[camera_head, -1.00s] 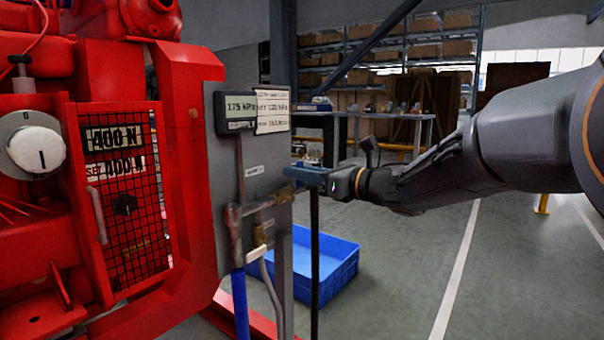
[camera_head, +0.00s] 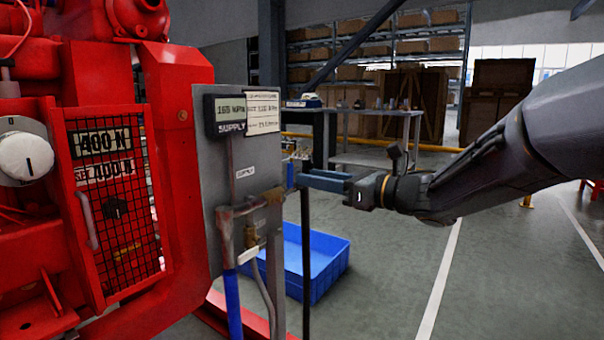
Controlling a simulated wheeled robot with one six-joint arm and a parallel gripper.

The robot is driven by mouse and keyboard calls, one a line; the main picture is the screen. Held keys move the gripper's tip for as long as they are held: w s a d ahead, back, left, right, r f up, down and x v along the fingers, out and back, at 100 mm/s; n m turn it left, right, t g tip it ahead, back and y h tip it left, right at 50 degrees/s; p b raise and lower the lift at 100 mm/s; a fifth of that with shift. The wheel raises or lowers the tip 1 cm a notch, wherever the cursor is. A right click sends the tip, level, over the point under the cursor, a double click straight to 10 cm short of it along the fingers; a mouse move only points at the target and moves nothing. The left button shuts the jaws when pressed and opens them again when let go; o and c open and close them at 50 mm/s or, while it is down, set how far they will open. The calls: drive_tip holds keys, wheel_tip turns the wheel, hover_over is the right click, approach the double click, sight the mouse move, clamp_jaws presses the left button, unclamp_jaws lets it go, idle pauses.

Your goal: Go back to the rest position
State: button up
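My gripper (camera_head: 312,180) reaches in from the right, its blue fingers pointing left toward the grey panel (camera_head: 212,160). A small gap shows between the fingertips and the panel's right edge. The fingers are seen side-on, so I cannot tell whether they are open or shut. The panel carries a gauge display (camera_head: 229,113), a label card (camera_head: 262,112) and a brass-coloured valve and pipe fitting (camera_head: 262,199) with a SUPPLY tag.
The red pumpset (camera_head: 185,200) with a mesh guard fills the left. A blue crate (camera_head: 330,272) stands on the floor below my gripper, beside a dark upright post (camera_head: 306,265). A workbench (camera_head: 385,115) and shelving are behind. The floor at right is clear.

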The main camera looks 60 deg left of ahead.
drive_tip(key=shift+w+d, duration=0.15)
drive_tip(key=shift+d, duration=0.05)
idle(0.5)
